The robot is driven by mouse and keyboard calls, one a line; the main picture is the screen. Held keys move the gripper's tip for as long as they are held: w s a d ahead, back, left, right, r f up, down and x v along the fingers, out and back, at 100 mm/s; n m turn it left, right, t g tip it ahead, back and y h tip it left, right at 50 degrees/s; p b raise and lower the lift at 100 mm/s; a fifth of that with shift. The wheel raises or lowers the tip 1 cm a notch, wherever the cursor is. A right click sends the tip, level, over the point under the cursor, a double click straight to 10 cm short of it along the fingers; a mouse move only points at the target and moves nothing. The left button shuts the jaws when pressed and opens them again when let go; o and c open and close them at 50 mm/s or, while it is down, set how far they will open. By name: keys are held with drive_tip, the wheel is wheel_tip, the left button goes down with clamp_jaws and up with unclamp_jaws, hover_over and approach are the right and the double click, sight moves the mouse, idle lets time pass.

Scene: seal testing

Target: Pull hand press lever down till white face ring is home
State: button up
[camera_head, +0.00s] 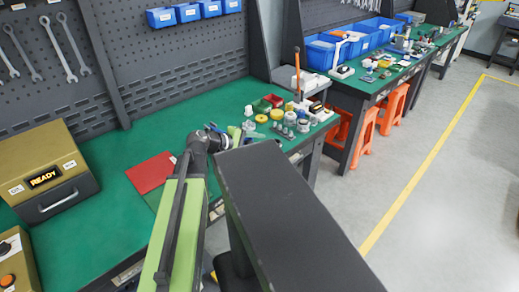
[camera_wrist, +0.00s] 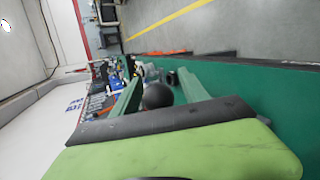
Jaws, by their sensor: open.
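In the wrist view my gripper (camera_wrist: 158,78) is open, with its two green fingers apart. A round black knob (camera_wrist: 157,95) shows between the fingers, with a gap to the right finger; whether it touches either one I cannot tell. It looks like a lever end, but its shaft is hidden. In the head view my gripper (camera_head: 238,131) is at the bench, just left of a cluster of small parts. An upright orange-topped rod (camera_head: 297,62) stands behind the cluster. The press body and the white face ring cannot be made out with certainty.
On the green bench (camera_head: 105,225) are a gold box reading READY (camera_head: 50,170) and a red sheet (camera_head: 150,172). Small parts (camera_head: 290,120) crowd the bench's right end. A pegboard wall (camera_head: 160,60) with wrenches rises behind. Open floor (camera_head: 440,200) lies right.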

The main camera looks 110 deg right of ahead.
drive_tip(key=p+v, duration=0.7)
drive_tip(key=v, duration=1)
drive_tip(key=shift+w+p, duration=0.15)
drive_tip(key=shift+p, duration=0.2)
